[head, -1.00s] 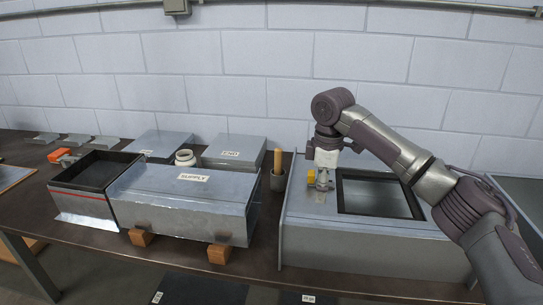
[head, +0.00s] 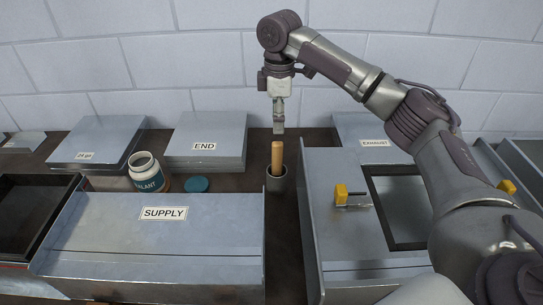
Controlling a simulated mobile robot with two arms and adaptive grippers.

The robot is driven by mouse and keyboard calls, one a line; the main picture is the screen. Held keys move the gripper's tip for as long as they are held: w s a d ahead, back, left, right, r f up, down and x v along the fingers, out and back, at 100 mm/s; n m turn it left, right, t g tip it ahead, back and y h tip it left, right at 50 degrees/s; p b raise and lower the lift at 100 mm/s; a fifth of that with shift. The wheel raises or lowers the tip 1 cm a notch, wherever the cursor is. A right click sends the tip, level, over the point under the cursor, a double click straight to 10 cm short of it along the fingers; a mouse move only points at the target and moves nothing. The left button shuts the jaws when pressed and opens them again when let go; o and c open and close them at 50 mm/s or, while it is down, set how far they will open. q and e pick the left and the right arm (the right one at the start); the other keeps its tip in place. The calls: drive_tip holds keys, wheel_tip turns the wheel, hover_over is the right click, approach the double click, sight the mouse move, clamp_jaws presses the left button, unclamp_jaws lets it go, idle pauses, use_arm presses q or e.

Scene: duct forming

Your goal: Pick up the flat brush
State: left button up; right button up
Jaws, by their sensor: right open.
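The flat brush (head: 277,158) stands upright in a small grey cup (head: 276,181), with its light wooden handle up. Its bristle end is hidden inside the cup. The cup stands on the dark bench between the SUPPLY duct and the grey duct on the right. My right gripper (head: 279,128) points down just above the top of the handle, close to it in the picture. It is open, with nothing held; whether it touches the handle I cannot tell. My left gripper is not in view.
The SUPPLY duct (head: 150,240) is left of the cup, and the grey duct (head: 335,250) with a yellow-handled clamp (head: 341,194) is right. An open sealant jar (head: 146,173), a blue lid (head: 197,184) and END sheets (head: 206,140) are behind. A narrow bench gap surrounds the cup.

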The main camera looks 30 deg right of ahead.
sight(279, 142)
drive_tip(key=f, duration=0.6)
drive_tip(key=shift+s+p, duration=0.3)
drive_tip(key=shift+s, duration=0.05)
drive_tip(key=shift+w+f, duration=0.1)
drive_tip(key=shift+f, duration=0.45)
drive_tip(key=f, duration=0.1)
drive_tip(key=f+p, duration=0.1)
drive_tip(key=f, duration=0.2)
drive_tip(key=shift+s+a+f, duration=0.1)
drive_tip(key=shift+s+a, duration=0.1)
drive_tip(key=shift+s, duration=0.05)
drive_tip(key=shift+w+f, duration=0.1)
drive_tip(key=shift+f, duration=0.25)
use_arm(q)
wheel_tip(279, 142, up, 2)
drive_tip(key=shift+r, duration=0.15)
use_arm(e)
drive_tip(key=shift+r, duration=0.1)
clamp_jaws()
